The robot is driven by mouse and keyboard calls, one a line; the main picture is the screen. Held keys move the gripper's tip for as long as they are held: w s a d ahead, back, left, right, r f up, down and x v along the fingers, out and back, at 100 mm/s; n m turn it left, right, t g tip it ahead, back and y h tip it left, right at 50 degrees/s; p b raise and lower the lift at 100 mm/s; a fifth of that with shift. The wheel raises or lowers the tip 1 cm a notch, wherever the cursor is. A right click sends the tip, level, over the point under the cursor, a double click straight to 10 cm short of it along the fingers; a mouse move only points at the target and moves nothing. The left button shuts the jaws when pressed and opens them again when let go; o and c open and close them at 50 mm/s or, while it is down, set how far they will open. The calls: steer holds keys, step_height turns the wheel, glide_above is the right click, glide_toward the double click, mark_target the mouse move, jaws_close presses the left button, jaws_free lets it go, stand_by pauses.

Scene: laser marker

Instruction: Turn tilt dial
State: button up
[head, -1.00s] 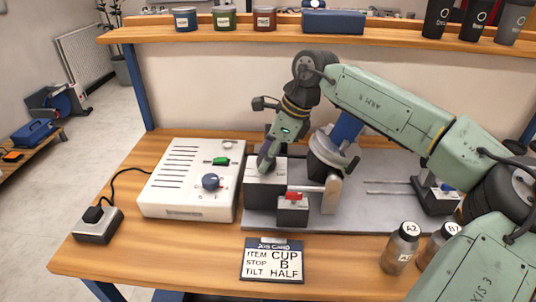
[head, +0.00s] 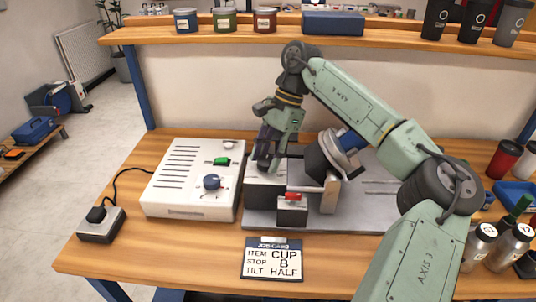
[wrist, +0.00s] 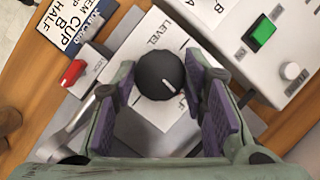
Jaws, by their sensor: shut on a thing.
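The tilt dial (wrist: 158,76) is a black round knob with a white pointer line, on a white-topped block (wrist: 135,48) printed LEVEL and, partly hidden, HALF. In the wrist view the pointer slants to the lower right, toward the HALF lettering. My gripper (wrist: 162,75) has its purple-padded fingers on either side of the knob, shut on it. In the head view my gripper (head: 268,160) reaches down onto the block and mostly hides the dial. The tilting fixture (head: 335,150), with a blue part, leans to the right beside it. The job card (head: 273,261) reads CUP, B, HALF.
A red lock lever (head: 292,196) sits on a small block close in front of the dial. The white control box (head: 187,195) with a green switch and blue knob stands to the left. Bottles (head: 482,243) stand at the right, near my arm. A shelf (head: 215,34) runs behind.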

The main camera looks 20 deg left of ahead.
steer(key=shift+n, duration=0.5)
steer(key=o, duration=1.1)
steer(key=shift+o, duration=0.2)
steer(key=v, duration=1.2)
steer(key=shift+a, duration=0.25)
steer(key=shift+w, duration=0.1)
